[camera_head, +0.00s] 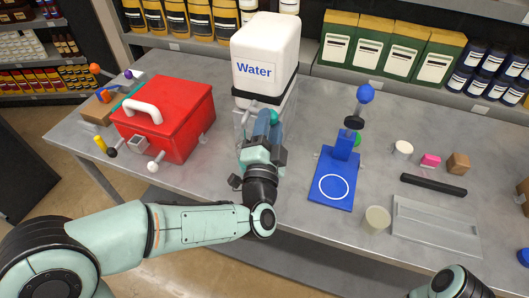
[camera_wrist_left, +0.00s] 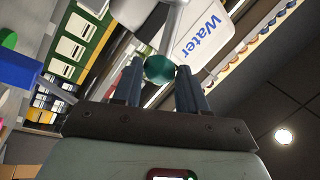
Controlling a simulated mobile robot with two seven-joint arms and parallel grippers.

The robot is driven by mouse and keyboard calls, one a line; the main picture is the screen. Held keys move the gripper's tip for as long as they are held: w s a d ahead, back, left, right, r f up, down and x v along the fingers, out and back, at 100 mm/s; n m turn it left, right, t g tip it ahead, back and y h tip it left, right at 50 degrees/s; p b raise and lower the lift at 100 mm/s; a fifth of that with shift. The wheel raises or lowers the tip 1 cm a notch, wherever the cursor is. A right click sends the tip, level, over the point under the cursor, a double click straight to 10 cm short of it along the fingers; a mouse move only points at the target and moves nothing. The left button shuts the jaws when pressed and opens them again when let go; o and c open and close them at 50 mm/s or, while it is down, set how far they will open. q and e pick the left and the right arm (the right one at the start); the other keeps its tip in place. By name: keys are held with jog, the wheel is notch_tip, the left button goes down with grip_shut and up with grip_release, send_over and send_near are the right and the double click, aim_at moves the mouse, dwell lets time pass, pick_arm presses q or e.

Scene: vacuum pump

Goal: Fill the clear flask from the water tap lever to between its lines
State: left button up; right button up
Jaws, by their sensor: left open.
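A white water tank (camera_head: 265,50) labelled "Water" stands at the back of the bench on a clear stand; it also shows in the left wrist view (camera_wrist_left: 205,35). My left gripper (camera_head: 262,128) is in front of the stand, below the tank, and hides most of the tap. In the left wrist view a round teal knob (camera_wrist_left: 159,68), apparently the tap lever's end, sits between the two open fingers; I cannot tell whether they touch it. A cloudy, translucent cup (camera_head: 377,220) stands near the bench's front edge. I cannot make out a clear flask or its lines. My right gripper is out of view.
A red box (camera_head: 165,115) with a white handle stands left of the tank. A blue stand (camera_head: 332,180) with a white ring is to the right. A black bar (camera_head: 433,186), a clear tray (camera_head: 435,226) and small blocks lie farther right. Shelves line the back.

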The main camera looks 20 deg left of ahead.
pick_arm(q)
jog(key=b+v, duration=0.2)
jog(key=v, duration=0.9)
